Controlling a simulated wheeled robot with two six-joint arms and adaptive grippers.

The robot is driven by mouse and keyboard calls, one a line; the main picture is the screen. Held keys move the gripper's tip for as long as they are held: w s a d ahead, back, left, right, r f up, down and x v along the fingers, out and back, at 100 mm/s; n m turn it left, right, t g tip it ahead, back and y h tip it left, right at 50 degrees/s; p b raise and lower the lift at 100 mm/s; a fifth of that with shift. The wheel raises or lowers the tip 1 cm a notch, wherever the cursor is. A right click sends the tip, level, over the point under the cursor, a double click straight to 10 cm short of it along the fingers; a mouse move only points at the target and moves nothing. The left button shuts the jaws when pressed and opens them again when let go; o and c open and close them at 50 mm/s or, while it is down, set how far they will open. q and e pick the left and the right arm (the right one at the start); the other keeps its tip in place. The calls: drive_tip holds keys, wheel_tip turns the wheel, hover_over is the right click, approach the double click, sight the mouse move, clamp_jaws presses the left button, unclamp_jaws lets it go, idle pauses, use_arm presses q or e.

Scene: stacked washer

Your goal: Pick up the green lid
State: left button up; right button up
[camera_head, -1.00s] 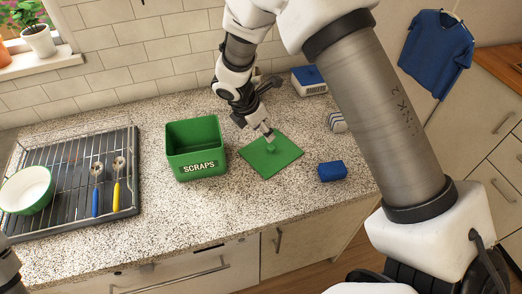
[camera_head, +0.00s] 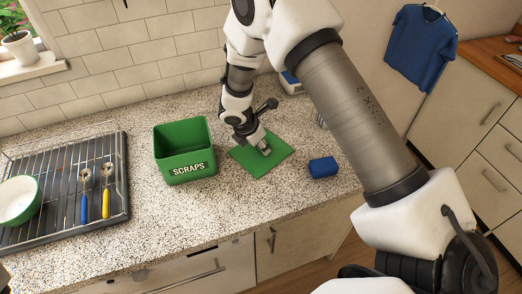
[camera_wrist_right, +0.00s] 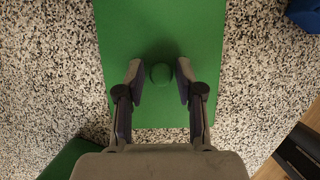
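The green lid (camera_head: 273,158) is a flat square with a round knob. It lies on the speckled counter, right of the green SCRAPS bin. My right gripper (camera_head: 264,150) is directly above the lid. In the right wrist view the lid (camera_wrist_right: 195,35) runs up from the middle, and its knob (camera_wrist_right: 160,74) lies between the two spread fingertips of my right gripper (camera_wrist_right: 160,82), with a gap on each side. The right gripper is open and holds nothing. My left gripper is not visible in the head view.
The open green SCRAPS bin (camera_head: 186,160) stands left of the lid. A blue sponge-like block (camera_head: 323,167) sits to its right. A dish rack (camera_head: 114,200) with a bowl (camera_head: 18,201) and two spoons is at the left. The counter front between them is clear.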

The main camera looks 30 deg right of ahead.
drive_tip(key=shift+s, duration=0.1)
clamp_jaws()
